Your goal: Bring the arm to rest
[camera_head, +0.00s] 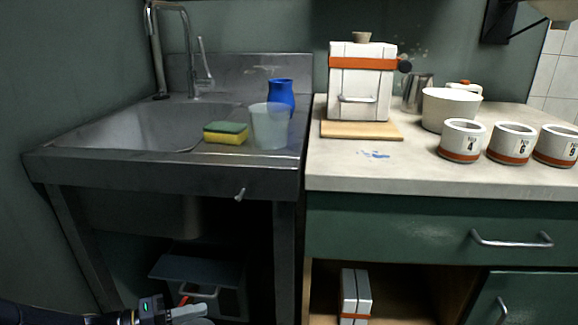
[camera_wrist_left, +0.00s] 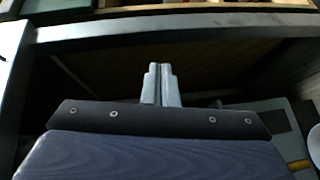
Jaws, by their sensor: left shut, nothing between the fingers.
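My left gripper (camera_head: 188,312) shows at the bottom left of the head view, low in front of the dark space under the sink. In the left wrist view its two pale fingers (camera_wrist_left: 161,84) are together with nothing between them. My left arm comes in from the lower left edge. My right gripper is not in either view.
A metal sink (camera_head: 140,130) holds a sponge (camera_head: 226,133), a clear cup (camera_head: 269,126) and a blue vase (camera_head: 281,95) on its ledge. A dark box (camera_head: 200,272) stands under it, close to my gripper. To the right, a counter (camera_head: 400,170) carries white pots (camera_head: 462,140).

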